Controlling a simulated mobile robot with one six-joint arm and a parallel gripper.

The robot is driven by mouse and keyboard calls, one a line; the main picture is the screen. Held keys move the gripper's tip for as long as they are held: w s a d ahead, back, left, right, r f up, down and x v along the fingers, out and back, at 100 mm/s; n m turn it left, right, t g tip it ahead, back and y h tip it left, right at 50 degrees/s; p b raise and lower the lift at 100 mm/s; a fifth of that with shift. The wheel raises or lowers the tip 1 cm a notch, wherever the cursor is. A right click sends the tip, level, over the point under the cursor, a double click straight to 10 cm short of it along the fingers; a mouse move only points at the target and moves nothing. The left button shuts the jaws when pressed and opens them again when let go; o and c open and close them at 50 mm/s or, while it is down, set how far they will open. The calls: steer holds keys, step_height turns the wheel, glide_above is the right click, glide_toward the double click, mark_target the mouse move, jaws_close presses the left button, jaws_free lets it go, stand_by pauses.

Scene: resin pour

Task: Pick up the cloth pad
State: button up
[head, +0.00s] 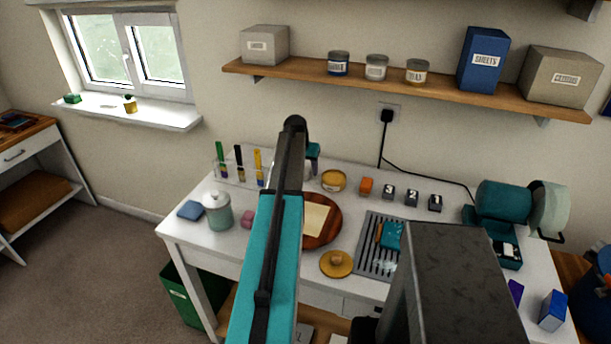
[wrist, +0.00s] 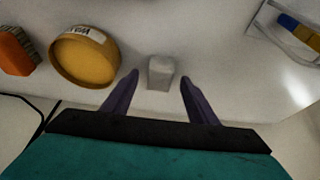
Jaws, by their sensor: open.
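My gripper (wrist: 159,75) is open and empty, with two dark purple fingers spread apart in the wrist view. A small pale grey block, perhaps the cloth pad (wrist: 161,73), shows in the gap between the fingertips. It stands on the white table top; I cannot tell how far below the fingers it is. In the head view my arm covers that spot, and the fingers cannot be made out there. A flat blue pad (head: 190,210) lies at the table's left end, clear of my arm; I cannot tell for certain which is the cloth pad.
A yellow wax tin (wrist: 84,57) and an orange brush (wrist: 17,50) stand beside the grey block. A rack of coloured tubes (head: 238,172) is on the other side. A round wooden board (head: 330,226), lidded jar (head: 217,211) and grooved mat (head: 367,262) lie nearer. A shelf (head: 400,88) overhangs the back.

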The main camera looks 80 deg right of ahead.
steer(key=c, duration=1.1)
steer(key=shift+r, duration=0.1)
steer(key=shift+r+b, duration=1.55)
steer(key=shift+r, duration=3.4)
